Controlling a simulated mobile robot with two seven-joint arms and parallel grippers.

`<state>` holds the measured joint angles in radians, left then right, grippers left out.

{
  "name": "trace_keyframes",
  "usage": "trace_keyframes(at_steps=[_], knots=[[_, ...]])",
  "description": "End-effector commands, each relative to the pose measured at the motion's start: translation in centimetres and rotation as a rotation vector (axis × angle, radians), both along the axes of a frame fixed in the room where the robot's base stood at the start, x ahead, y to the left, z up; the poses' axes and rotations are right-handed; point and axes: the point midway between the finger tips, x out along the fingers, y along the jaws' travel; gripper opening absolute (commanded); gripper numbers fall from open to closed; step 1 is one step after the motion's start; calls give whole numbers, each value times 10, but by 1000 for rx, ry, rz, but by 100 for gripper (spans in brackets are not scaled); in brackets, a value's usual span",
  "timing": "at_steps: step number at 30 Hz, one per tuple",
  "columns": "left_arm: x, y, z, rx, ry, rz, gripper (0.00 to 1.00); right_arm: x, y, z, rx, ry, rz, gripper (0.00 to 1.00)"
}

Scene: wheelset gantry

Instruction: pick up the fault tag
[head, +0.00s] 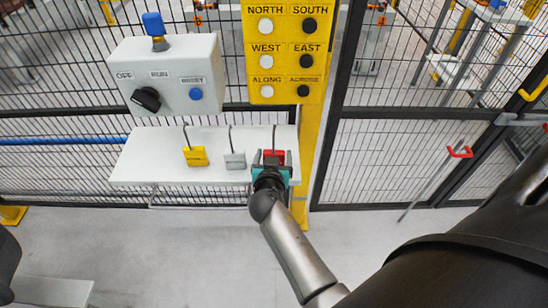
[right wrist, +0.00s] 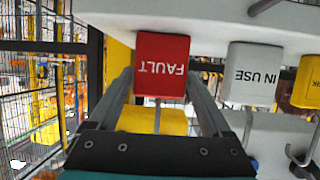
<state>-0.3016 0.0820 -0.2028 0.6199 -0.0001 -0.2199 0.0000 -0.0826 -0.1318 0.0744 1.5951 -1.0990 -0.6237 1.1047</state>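The red fault tag (head: 274,157) hangs from the rightmost hook on the pale board, and in the right wrist view (right wrist: 162,62) its FAULT lettering is upside down. My right gripper (head: 272,162) is at this tag. In the right wrist view its two fingers (right wrist: 162,82) stand one on each side of the tag, very close to its edges; they look open, and contact is not clear. The lower part of the tag is partly hidden by the gripper in the head view. My left gripper is not in view.
A white IN USE tag (head: 235,161) and a yellow tag (head: 195,156) hang left on the board (head: 140,158). The yellow post (head: 312,130) and mesh fence (head: 400,155) stand close by.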

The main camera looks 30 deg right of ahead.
Motion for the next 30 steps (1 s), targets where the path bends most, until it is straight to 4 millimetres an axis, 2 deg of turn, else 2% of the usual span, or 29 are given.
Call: trace_keyframes(at_steps=[2, 17, 30], knots=[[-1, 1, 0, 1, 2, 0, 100, 0, 0, 0, 0, 0, 0, 73], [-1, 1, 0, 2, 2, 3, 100, 0, 0, 0, 0, 0, 0, 17], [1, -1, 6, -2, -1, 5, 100, 2, -2, 7, -1, 0, 1, 16]])
